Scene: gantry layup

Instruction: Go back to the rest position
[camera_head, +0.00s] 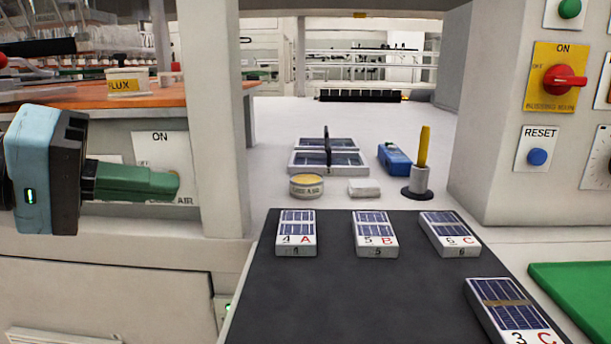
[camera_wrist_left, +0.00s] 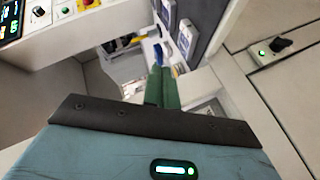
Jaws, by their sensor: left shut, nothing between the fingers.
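My left gripper (camera_head: 172,186) comes in from the left in the head view, in front of the white panel marked ON and AIR. Its green fingers are together with nothing between them. It is left of the dark mat and apart from it. In the left wrist view the green fingers (camera_wrist_left: 158,72) also show closed, pointing away from the camera. My right gripper is in neither view.
A dark mat (camera_head: 330,295) bears white-framed solar panels marked 4 A (camera_head: 296,240), 5 B (camera_head: 375,240), 6 C (camera_head: 450,240) and 3 C (camera_head: 512,315). Behind stand a tin (camera_head: 306,187) and a yellow-handled tool in a holder (camera_head: 423,150). A switch cabinet (camera_head: 495,190) bounds the right; a post (camera_head: 213,120) is near my gripper.

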